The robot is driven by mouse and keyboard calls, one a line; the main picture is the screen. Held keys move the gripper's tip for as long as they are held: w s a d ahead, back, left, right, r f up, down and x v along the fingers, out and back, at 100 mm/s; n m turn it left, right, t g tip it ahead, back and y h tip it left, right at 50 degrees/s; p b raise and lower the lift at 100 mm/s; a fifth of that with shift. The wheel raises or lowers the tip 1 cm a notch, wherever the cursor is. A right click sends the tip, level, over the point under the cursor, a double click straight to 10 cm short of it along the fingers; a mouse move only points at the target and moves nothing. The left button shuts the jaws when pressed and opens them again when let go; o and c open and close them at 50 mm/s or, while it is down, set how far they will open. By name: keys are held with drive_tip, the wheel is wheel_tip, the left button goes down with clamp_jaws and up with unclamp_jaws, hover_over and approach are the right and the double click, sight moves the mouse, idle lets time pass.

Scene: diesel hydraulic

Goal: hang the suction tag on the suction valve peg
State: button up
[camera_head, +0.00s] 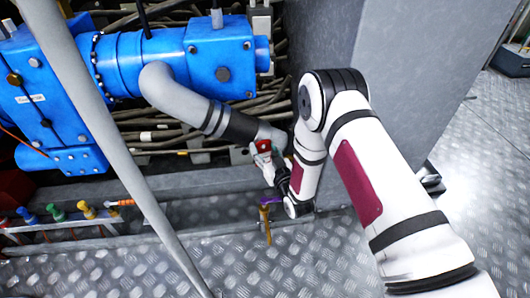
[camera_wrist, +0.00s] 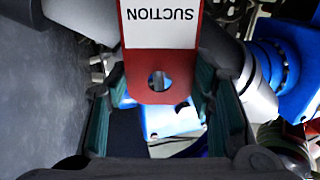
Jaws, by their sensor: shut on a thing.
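The suction tag is red with a white label reading SUCTION. In the wrist view the tag (camera_wrist: 160,60) lies between my finger pads, its label upside down and its round hole toward the bottom of the picture. My gripper (camera_wrist: 158,95) is shut on the tag. In the head view the tag (camera_head: 264,146) shows small at the end of my gripper (camera_head: 269,160), in front of a grey pipe elbow. The tag appears apart from the pipework, but depth is hard to judge. I cannot identify the suction valve peg with certainty in either view.
A blue pump housing (camera_head: 140,62) and grey pipe (camera_head: 182,92) fill the upper left. A slanted grey pole (camera_head: 118,140) crosses the foreground. A grey cabinet wall (camera_head: 400,70) stands right. A rack holds coloured fittings (camera_head: 55,212) at lower left. A yellow-and-purple item (camera_head: 266,216) is below my gripper.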

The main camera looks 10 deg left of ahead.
drive_tip(key=shift+w, duration=0.25)
drive_tip(key=shift+w+a+f+b, duration=0.2)
drive_tip(key=shift+w+f+b, duration=0.4)
drive_tip(key=shift+b, duration=0.45)
drive_tip(key=shift+w+r, duration=0.1)
drive_tip(key=o, duration=1)
